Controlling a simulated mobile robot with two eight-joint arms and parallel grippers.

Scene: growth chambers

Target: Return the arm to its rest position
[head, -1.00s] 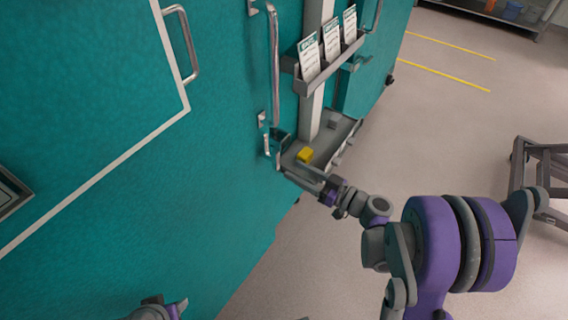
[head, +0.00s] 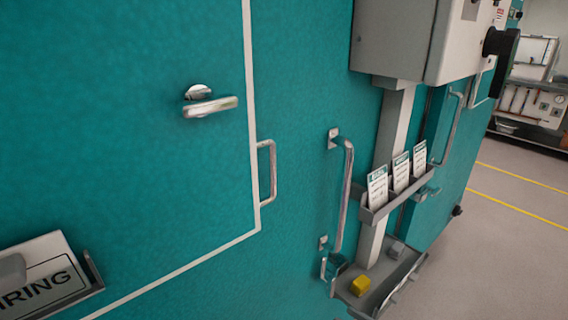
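Neither of my grippers shows in the head view now, and no part of my arms is clearly visible. A yellow block (head: 360,285) sits on a grey tray (head: 384,292) low at the right. A smaller grey block (head: 396,250) lies farther back in the same tray. The teal chamber wall (head: 150,120) fills most of the view.
A long vertical handle (head: 343,200), a shorter handle (head: 267,172) and a door lever (head: 210,106) stick out from the teal wall. A card rack (head: 398,195) and a grey box (head: 405,40) hang above the tray. Floor with yellow lines (head: 520,195) is open at right.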

